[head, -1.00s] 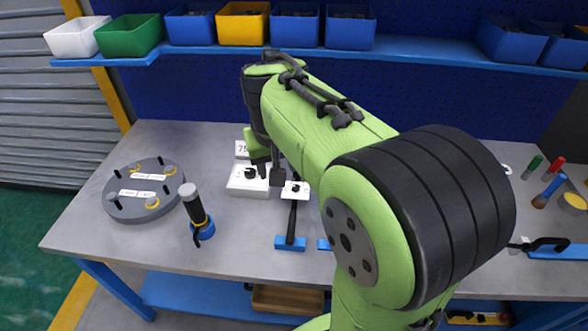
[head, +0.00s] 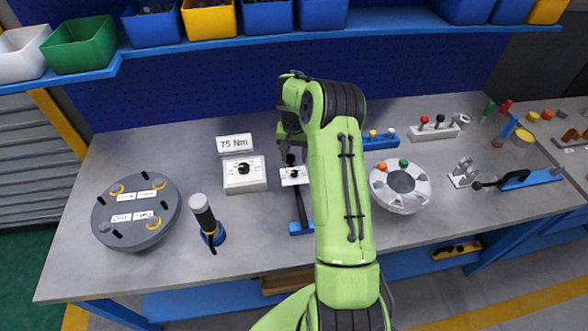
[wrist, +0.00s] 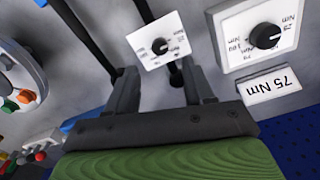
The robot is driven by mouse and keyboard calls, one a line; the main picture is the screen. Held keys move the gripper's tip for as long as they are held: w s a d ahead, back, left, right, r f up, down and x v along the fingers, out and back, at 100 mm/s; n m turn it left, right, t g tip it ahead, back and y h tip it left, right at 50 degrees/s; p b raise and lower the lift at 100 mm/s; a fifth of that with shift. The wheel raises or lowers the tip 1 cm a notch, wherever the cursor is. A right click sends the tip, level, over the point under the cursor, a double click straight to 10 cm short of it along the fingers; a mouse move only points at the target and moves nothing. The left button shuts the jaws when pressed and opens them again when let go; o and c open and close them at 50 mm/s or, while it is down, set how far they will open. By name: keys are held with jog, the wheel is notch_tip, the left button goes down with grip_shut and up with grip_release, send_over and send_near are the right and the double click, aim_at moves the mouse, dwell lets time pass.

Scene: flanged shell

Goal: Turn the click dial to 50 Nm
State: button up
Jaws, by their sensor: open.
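A small white plate with a black knob (head: 294,175) sits on a black bar with a blue foot. In the wrist view this plate (wrist: 159,41) lies just beyond my fingertips, apart from them. A larger white box with a black dial (head: 243,170) and printed Nm marks stands to its left. That box (wrist: 262,38) is at the upper right in the wrist view. The exact pointer settings are too small to tell. A sign (head: 235,143) behind the box reads 75 Nm. My gripper (wrist: 160,72) is open and empty, also seen partly hidden in the head view (head: 290,155).
A grey round fixture (head: 108,232) and an upright black-handled tool (head: 203,214) are on the left. A white round tray (head: 385,200) with coloured knobs stands right of my arm. A blue shelf (head: 350,36) with bins runs along the back.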

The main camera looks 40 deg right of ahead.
aim_at(294, 172)
notch_tip(294, 172, down, 7)
jog(key=shift+f, duration=0.1)
jog(key=shift+c, duration=0.3)
grip_shut()
